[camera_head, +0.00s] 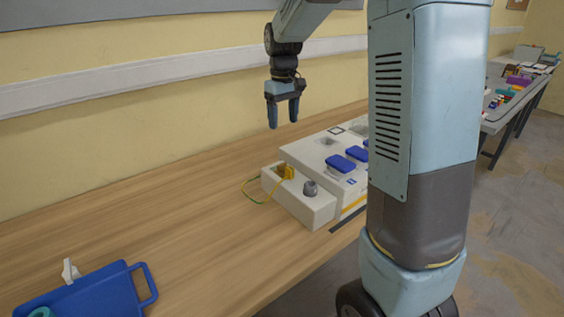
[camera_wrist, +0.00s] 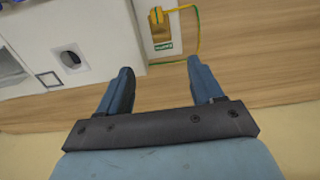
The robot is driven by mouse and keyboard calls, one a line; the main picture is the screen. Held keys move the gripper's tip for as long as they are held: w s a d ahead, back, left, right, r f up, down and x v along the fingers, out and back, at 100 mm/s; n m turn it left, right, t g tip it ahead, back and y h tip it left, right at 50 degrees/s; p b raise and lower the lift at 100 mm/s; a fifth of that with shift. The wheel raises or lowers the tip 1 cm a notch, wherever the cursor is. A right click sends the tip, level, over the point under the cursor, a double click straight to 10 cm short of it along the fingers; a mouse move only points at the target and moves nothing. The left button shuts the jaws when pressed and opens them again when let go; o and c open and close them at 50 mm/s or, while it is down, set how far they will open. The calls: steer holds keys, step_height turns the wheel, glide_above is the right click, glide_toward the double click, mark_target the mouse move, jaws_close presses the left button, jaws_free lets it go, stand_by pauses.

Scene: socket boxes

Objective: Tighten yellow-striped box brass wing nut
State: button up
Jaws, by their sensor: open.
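My gripper (camera_head: 283,115) hangs open and empty above the back of the wooden bench, over the far side of a white box. The white box (camera_head: 312,160) has blue lids and a yellow stripe along its lower front edge. A lower box section (camera_head: 298,205) at its left end carries a grey knob-like part and a yellow fitting (camera_head: 287,172) with a green-yellow wire. In the wrist view, my open fingers (camera_wrist: 158,90) frame bare bench, with the yellow fitting (camera_wrist: 160,28) just beyond them. I cannot make out the brass wing nut clearly in either view.
A blue tray (camera_head: 90,290) with a handle lies at the front left of the bench (camera_head: 150,225). The bench between it and the box is clear. My own column hides the box's right part. Another table with coloured items stands far right.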

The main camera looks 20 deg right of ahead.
mark_target(282, 164)
steer(key=f, duration=1.5)
steer(key=shift+w+a, duration=0.1)
steer(key=shift+w, duration=0.2)
steer(key=shift+c, duration=0.4)
steer(key=c, duration=1)
